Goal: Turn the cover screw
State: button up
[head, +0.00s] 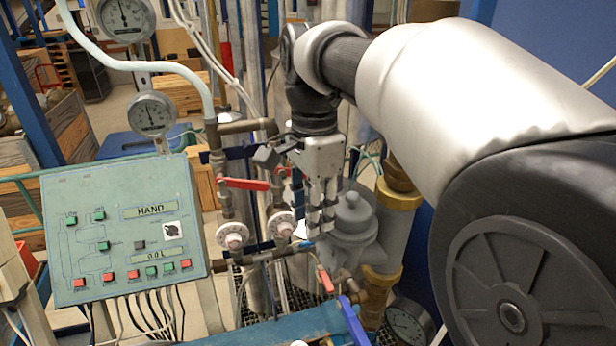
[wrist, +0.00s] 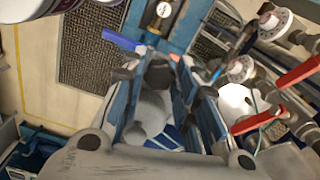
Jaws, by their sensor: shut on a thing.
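My gripper (head: 320,226) points down in front of the grey meter body (head: 352,222) in the head view. In the wrist view its two blue-sided fingers (wrist: 160,80) stand either side of a rounded grey metal part (wrist: 152,108). The gripper is shut on what appears to be the cover screw. The screw is mostly hidden between the fingers, so I cannot tell its angle. The meter has a domed grey top with a small knob, just right of the fingers in the head view.
A green control panel (head: 122,232) reading HAND and 0.0 L stands at the left. Red valve levers (head: 243,184), two round white dials and pipes lie left of the gripper. Brass fittings (head: 398,193) stand at right. A blue beam (head: 285,328) runs in front.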

jog(key=shift+n+p, duration=0.5)
jog(key=shift+n, duration=0.7)
jog(key=o, duration=1.1)
jog(key=shift+c, duration=0.2)
notch_tip(320, 180, up, 12)
